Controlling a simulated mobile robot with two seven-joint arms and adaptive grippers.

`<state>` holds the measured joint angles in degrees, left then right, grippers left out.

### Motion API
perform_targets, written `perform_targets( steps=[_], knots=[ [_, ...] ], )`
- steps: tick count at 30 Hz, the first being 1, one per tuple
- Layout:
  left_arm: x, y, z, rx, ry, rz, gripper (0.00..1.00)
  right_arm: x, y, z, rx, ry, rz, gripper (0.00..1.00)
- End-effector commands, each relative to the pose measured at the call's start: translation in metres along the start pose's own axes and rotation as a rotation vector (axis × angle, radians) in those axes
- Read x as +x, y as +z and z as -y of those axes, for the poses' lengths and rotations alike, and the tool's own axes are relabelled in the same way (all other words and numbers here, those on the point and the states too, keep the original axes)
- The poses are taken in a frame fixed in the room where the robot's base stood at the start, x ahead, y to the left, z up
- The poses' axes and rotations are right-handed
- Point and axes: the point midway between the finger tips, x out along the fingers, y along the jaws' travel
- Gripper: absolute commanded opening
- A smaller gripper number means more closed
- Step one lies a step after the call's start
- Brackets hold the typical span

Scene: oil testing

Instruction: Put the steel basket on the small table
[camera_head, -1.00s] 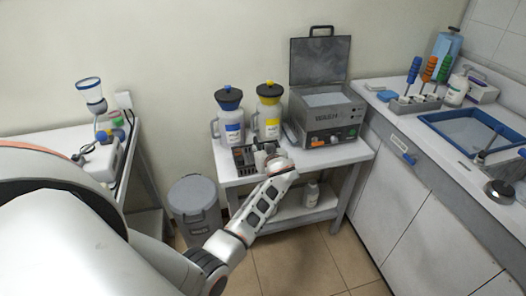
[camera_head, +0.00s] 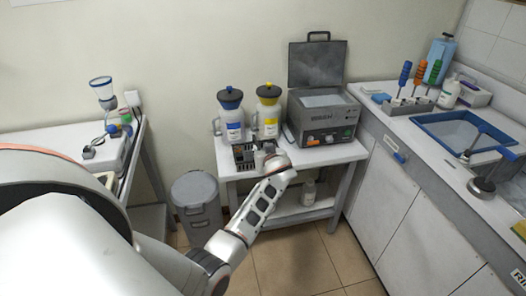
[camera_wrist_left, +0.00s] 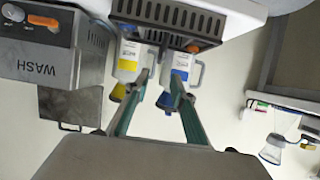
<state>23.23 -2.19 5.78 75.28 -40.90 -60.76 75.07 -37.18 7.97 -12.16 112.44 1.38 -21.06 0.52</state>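The small table (camera_head: 340,152) stands against the wall. The dark steel basket (camera_head: 241,154) is at its front left, in front of the two jugs, partly hidden by my arm. In the left wrist view, which is upside down, the slotted basket (camera_wrist_left: 178,16) shows at the top. My left gripper (camera_head: 265,152) is at the basket's right side in the head view, its fingers hidden by the wrist. My right gripper is not in view.
A blue-capped jug (camera_head: 231,115) and a yellow-capped jug (camera_head: 267,112) stand behind the basket. The wash unit (camera_head: 325,117) with raised lid fills the table's right. A grey bin (camera_head: 197,198) stands left of the table. A counter (camera_head: 425,150) is at right.

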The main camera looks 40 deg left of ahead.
Motion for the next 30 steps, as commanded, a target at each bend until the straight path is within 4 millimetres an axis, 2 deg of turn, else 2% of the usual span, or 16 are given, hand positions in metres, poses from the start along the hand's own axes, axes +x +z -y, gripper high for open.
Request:
perform_targets(
  steps=[2,5,8,11,15,17,21,24,27,30],
  knots=[
    [0.000,0.003,0.001,0.006,0.004,0.002,0.24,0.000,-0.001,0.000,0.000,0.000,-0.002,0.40],
    [-0.004,0.023,0.004,0.049,0.035,0.018,0.24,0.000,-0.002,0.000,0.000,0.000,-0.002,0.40],
    [-0.017,0.066,0.009,0.140,0.113,0.048,0.24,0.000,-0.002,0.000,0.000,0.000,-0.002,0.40],
    [-0.043,0.120,0.015,0.259,0.231,0.081,0.24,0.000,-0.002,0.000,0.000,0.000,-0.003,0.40],
    [-0.099,0.193,0.024,0.411,0.419,0.114,0.24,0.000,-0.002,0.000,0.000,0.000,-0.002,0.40],
    [-0.128,0.220,0.028,0.466,0.502,0.123,0.24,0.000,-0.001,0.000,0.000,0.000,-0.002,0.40],
    [-0.204,0.274,0.044,0.565,0.692,0.132,0.24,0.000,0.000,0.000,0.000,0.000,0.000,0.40],
    [-0.258,0.298,0.056,0.606,0.807,0.130,0.24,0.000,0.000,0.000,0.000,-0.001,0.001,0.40],
    [-0.301,0.311,0.066,0.625,0.891,0.123,0.24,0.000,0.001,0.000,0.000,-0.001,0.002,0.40],
    [-0.328,0.317,0.072,0.631,0.942,0.115,0.24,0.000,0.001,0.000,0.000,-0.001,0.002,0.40]
  ],
)
